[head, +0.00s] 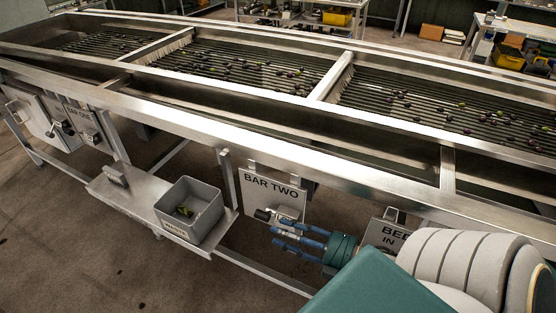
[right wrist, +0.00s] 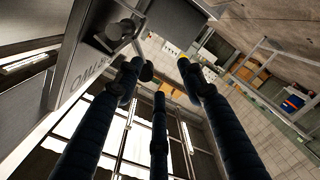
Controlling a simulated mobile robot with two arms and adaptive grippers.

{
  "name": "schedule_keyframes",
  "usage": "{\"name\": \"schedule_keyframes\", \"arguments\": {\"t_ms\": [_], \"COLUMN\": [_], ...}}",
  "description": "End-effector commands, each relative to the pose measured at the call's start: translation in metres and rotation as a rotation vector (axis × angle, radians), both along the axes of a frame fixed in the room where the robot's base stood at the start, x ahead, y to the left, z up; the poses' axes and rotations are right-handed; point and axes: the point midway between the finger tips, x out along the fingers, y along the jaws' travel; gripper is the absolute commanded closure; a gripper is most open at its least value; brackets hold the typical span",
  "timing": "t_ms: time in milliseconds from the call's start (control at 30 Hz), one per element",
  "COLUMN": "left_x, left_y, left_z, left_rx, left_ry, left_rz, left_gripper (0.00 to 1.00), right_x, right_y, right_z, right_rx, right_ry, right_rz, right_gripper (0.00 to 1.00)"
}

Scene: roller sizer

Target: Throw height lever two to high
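The BAR TWO panel (head: 288,193) hangs under the sizer's front rail in the head view. A dark lever with a knob (head: 262,215) shows at its lower left, partly behind my fingers. My right gripper (head: 270,230) points left, with its blue fingers spread just in front of the panel's lower part. In the right wrist view the panel (right wrist: 75,55) is at upper left with a metal lever part (right wrist: 118,32). The fingers (right wrist: 160,75) are apart with nothing clearly between them; one tip is close to a dark knob. I cannot tell if they touch. My left gripper is out of view.
The sizer's front rail (head: 200,113) runs above the panel. A grey bin (head: 205,207) with a little fruit stands on a shelf (head: 135,200) to the left. The BED IN panel (head: 385,235) is to the right, behind my arm. The BAR ONE panel (head: 88,125) is far left.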

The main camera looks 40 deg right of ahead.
Motion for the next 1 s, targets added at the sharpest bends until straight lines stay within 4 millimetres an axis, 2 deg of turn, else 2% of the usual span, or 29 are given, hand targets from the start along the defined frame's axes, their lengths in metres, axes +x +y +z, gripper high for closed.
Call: {"name": "schedule_keyframes", "arguments": {"t_ms": [633, 1000], "left_x": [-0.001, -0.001], "left_y": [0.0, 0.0], "left_z": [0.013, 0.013], "left_rx": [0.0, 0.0], "left_ry": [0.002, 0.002], "left_rz": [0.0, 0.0], "left_gripper": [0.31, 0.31], "right_x": [-0.043, -0.049], "right_y": [-0.017, -0.02], "right_z": [-0.001, -0.001], "right_rx": [-0.001, -0.001], "right_ry": [0.005, 0.002], "right_rz": [-0.001, 0.0], "right_gripper": [0.61, 0.61]}}
